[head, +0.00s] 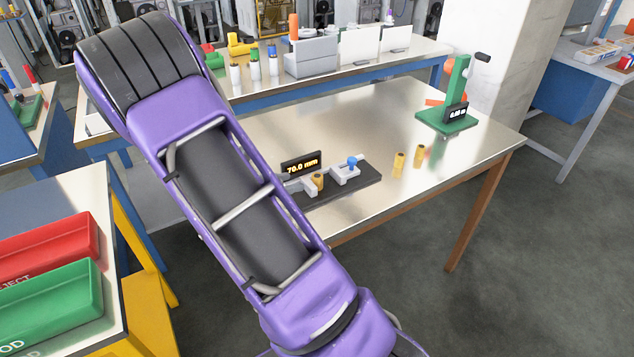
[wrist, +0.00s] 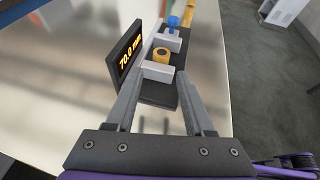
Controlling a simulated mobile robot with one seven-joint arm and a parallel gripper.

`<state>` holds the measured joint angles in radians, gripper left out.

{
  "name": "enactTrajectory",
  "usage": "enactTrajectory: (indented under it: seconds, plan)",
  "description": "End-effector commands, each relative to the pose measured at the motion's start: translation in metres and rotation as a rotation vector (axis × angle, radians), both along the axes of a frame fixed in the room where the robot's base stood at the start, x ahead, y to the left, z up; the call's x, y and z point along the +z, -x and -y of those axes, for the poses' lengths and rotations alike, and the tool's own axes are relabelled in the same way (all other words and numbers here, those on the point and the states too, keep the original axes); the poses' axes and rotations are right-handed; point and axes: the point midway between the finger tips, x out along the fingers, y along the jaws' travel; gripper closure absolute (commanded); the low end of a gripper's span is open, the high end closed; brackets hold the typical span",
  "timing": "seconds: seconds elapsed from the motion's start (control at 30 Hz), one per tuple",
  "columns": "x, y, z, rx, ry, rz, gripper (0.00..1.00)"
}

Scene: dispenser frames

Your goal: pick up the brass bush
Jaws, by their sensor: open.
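A brass bush (head: 318,181) stands upright between the grey blocks of a dark gauge (head: 352,193) on the metal table. The gauge's display (head: 301,166) reads 70.0 mm. In the wrist view the bush (wrist: 161,54) shows its round bore, with a pale block just in front of it and the blue knob (wrist: 173,22) beyond. My gripper (wrist: 160,82) is open and empty, its two fingers apart and pointing towards the gauge. In the head view my purple arm hides most of the gripper. Two more brass bushes (head: 398,164) (head: 419,157) stand on the table to the right.
A green stand (head: 448,122) with a small display stands at the table's right rear. Red (head: 45,247) and green (head: 50,305) bins sit on a separate bench at left. The table's right front is clear.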

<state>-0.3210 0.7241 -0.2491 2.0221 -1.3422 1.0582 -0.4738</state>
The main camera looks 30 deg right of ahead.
Motion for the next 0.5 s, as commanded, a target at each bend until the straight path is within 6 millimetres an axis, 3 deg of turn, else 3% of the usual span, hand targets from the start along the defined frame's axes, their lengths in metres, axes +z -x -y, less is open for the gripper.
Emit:
enactTrajectory:
  seconds: [0.1, 0.37, 0.5]
  plan:
    - [-0.007, -0.002, 0.016, -0.001, 0.0, 0.001, 0.47]
    - [-0.013, -0.004, 0.035, -0.002, 0.001, -0.001, 0.47]
    - [-0.018, -0.004, 0.056, -0.002, 0.001, 0.0, 0.47]
